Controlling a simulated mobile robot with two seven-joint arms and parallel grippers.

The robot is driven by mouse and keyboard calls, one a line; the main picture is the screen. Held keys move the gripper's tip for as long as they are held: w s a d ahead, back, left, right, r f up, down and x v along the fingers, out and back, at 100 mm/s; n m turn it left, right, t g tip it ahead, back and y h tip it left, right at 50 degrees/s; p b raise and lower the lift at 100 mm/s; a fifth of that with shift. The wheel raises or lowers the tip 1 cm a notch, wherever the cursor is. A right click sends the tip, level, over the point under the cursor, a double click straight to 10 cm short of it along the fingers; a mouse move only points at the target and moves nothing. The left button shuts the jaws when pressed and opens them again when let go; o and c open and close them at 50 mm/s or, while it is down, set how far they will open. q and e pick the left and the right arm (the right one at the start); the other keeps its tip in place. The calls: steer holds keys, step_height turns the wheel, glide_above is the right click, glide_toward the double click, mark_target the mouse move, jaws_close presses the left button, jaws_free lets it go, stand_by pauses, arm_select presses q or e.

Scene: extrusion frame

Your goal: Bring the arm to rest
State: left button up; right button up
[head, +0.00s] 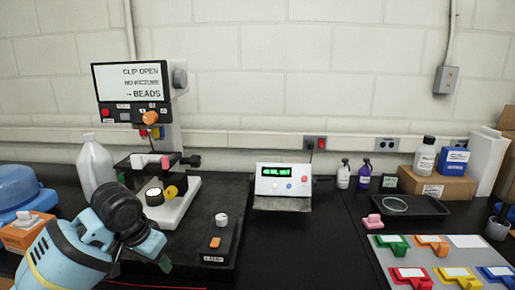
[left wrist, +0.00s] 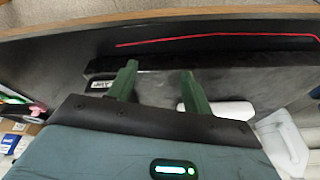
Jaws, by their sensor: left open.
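My left arm comes in at the lower left of the head view, pale blue with a dark joint. Only a green fingertip of my left gripper (head: 165,263) shows there, low beside the dark board. In the left wrist view, the left gripper (left wrist: 158,72) shows two green fingers standing well apart with nothing between them. A dark slab (left wrist: 235,72) with a small white label lies beyond the fingers. I cannot tell whether the fingers touch it. My right gripper is in neither view.
A microscope-like device with a screen (head: 130,80) stands behind my arm, next to a white jug (head: 94,165). A white box with green display (head: 283,180) stands mid-bench. Bare black bench (head: 310,240) lies between.

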arm_select(q)
steer(key=s+d+f+h, duration=0.1)
steer(key=s+d+f, duration=0.2)
steer(key=s+f, duration=0.55)
steer(key=s+d+f, duration=0.3)
steer(key=s+f, duration=0.4)
steer(key=f, duration=0.2)
steer(key=s+a+f+n+g+y, duration=0.1)
steer(key=s+a+f, duration=0.2)
steer(key=s, duration=0.8)
steer(key=s+a+f+n+y, duration=0.1)
steer(key=s+a+f, duration=0.15)
steer(key=s, duration=0.75)
steer(key=w+d+f+t+h, duration=0.2)
steer(key=w+f+t, duration=0.4)
steer(key=f, duration=0.3)
steer(key=shift+w+d+f+t, duration=0.2)
steer(key=shift+w+f+t, duration=0.1)
steer(key=shift+t, duration=0.2)
